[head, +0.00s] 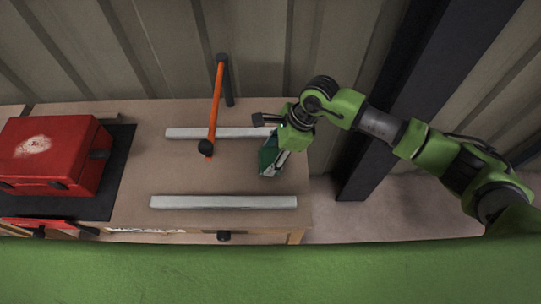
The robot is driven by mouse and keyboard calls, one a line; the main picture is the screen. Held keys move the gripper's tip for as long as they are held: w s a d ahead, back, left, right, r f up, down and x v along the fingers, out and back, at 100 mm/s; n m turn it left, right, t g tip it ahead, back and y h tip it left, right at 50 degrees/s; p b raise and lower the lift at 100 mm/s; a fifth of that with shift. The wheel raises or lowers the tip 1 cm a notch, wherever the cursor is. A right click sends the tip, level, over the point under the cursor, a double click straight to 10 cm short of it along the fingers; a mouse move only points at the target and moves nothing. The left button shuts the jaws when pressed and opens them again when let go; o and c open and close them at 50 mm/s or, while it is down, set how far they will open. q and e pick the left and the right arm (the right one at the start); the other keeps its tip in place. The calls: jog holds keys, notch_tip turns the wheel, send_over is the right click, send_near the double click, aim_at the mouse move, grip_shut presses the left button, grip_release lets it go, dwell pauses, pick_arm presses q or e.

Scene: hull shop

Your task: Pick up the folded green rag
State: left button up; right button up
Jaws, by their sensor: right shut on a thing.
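The folded green rag (266,158) is a small dark green bundle near the right end of the workbench, between two pale bars. My right gripper (271,165) comes in from the right and is shut on the rag. The gripper and wrist hide part of the rag. I cannot tell whether the rag still touches the bench top. My left gripper is not in view.
The wooden bench (180,180) carries a red toolbox (50,150) on a black mat (122,160). An orange-handled tool (215,108) stands left of the rag. A pale bar (223,202) lies in front, another pale bar (185,133) behind. A dark post (375,150) stands right of the bench.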

aim_at(269, 160)
jog(key=r, duration=0.1)
jog(key=r+p, duration=0.1)
jog(key=r, duration=0.1)
jog(key=r+p, duration=0.1)
jog(key=shift+s+a+r, duration=0.15)
jog(key=shift+s+a, duration=0.1)
jog(key=shift+s, duration=0.1)
jog(key=s+a+r+p, duration=0.5)
jog(key=s+r, duration=0.3)
jog(key=s, duration=0.3)
jog(key=shift+s+a+r, duration=0.15)
jog(key=shift+s+a, duration=0.05)
jog(key=shift+a, duration=0.7)
jog(key=shift+d, duration=0.1)
